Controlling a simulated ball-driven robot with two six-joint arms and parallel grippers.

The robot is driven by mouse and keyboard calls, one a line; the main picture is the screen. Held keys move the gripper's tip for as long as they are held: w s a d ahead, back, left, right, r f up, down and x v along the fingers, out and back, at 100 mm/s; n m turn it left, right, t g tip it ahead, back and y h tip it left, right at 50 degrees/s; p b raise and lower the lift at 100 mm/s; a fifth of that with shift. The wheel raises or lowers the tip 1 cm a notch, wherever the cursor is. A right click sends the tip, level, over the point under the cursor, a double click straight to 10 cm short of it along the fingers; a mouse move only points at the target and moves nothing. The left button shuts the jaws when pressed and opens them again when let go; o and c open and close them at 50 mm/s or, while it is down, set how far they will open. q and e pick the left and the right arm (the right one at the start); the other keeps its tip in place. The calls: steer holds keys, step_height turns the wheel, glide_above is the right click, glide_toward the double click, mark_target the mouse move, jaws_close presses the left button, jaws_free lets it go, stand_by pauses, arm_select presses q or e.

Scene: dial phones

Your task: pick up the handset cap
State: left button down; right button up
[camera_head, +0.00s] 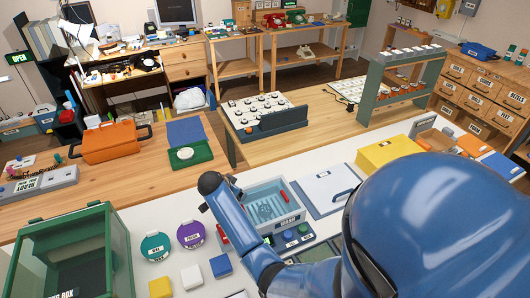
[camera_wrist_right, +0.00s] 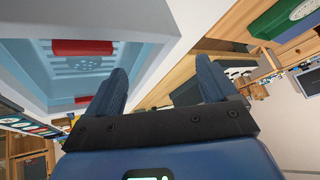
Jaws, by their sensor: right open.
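No thing in view is plainly labelled as the handset cap. A white round disc (camera_head: 185,153) lies in an open green case (camera_head: 205,163) on the wooden table; it may be the cap, but I cannot be sure. In the right wrist view a white perforated disc (camera_wrist_right: 306,8) on green shows at the upper right corner. My right gripper (camera_wrist_right: 161,72) is open, with nothing between its blue fingers. In the head view its dark end (camera_head: 211,184) is beside the wash basin (camera_head: 296,217), short of the green case. My left gripper is out of view.
The basin also fills the left of the wrist view (camera_wrist_right: 30,75), close to one finger. Teal (camera_head: 154,247) and purple (camera_head: 191,235) round containers stand left of my arm. A green glass box (camera_head: 60,250) is at front left. An orange case (camera_head: 110,141) sits left of the green case.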

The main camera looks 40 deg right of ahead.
mark_target(265, 209)
steer(key=s+d+f+m+g, duration=0.1)
steer(key=s+m+g, duration=0.1)
steer(key=s+d+f+m+g+p, duration=0.1)
steer(key=s+m+g, duration=0.1)
steer(key=s, duration=0.1)
steer(key=s+d+f+m+g, duration=0.1)
steer(key=s+m+g, duration=0.1)
steer(key=shift+s+d+f+p, duration=0.2)
steer(key=shift+d+f+p, duration=0.1)
steer(key=shift+d+p, duration=0.1)
steer(key=shift+s+d+f+p, duration=0.25)
steer(key=shift+d+f+p, duration=0.1)
steer(key=shift+d+p, duration=0.05)
steer(key=p+x, duration=0.1)
steer(key=x, duration=0.2)
steer(key=shift+s+d, duration=0.1)
steer(key=shift+s, duration=0.05)
steer(key=shift+d+f, duration=0.2)
steer(key=shift+f, duration=0.25)
steer(key=c, duration=1.1)
steer(key=shift+c, duration=0.2)
steer(key=shift+r, duration=0.15)
